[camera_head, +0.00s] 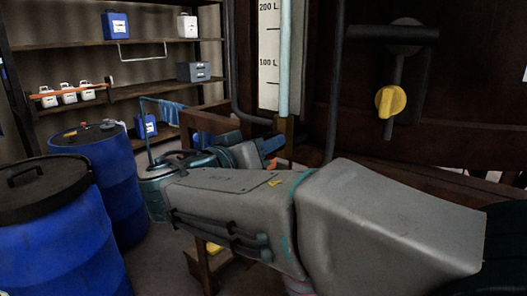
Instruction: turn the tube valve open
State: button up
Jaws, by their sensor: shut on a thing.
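A pale blue upright sight tube (285,60) stands before a white scale (268,75) marked 100 L and 200 L. A brass-coloured fitting (287,136) sits at the tube's lower end, where the tube valve is. My gripper (272,146), blue and partly hidden by my own arm, is at this fitting, just left of it and touching or nearly so. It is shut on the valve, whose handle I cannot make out. My grey arm crosses the foreground from the right.
A yellow knob (391,101) sits on a grey pipe on the dark vat wall at right. Blue drums (60,235) with dark lids stand at left. Shelves (130,92) behind hold white and blue containers. A wooden frame (455,140) runs below the vat.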

jog(key=shift+w+a+f+n+p, duration=0.1)
jog(key=shift+n+p, duration=0.3)
jog(key=shift+n, duration=2.9)
jog(key=shift+f+n+p, duration=0.1)
jog(key=shift+n+p, duration=0.3)
jog(key=shift+n, duration=2.9)
jog(key=o, duration=1)
jog(key=v, duration=1.4)
